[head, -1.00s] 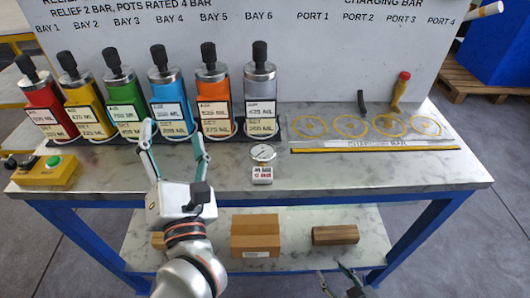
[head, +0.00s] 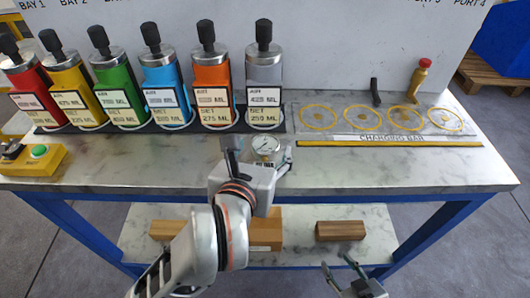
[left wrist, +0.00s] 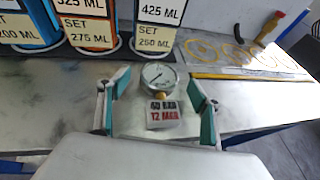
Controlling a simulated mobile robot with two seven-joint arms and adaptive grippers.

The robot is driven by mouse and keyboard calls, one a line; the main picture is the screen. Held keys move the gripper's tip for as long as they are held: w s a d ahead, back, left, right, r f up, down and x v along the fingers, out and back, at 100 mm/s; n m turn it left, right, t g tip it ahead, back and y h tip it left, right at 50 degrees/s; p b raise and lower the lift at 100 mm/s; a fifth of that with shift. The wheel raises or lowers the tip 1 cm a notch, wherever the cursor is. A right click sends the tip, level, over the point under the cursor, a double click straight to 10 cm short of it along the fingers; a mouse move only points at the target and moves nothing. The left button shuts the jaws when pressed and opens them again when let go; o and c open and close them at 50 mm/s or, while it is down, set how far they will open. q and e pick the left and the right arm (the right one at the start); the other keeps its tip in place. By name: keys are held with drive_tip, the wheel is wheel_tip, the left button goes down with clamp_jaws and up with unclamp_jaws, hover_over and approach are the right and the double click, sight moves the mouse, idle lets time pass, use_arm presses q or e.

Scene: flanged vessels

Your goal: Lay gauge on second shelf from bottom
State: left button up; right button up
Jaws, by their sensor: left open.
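The gauge (head: 265,145) is a round white dial on a small labelled block. It stands on the worktop in front of the grey vessel. In the left wrist view the gauge (left wrist: 158,78) is upright between the open fingers, with a gap on both sides. My left gripper (head: 257,152) is open around it and not visibly touching it; the arm hides the gauge's lower part in the head view. My right gripper (head: 341,268) is open and empty at the bottom of the head view, in front of the lower shelf (head: 297,222). The shelf is below the worktop.
Several coloured vessels stand along the back, the grey one (head: 263,85) nearest the gauge.

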use_arm(q)
drive_tip(key=shift+x, duration=1.1)
drive_tip(key=c, duration=1.5)
drive_tip(key=shift+r, duration=0.1)
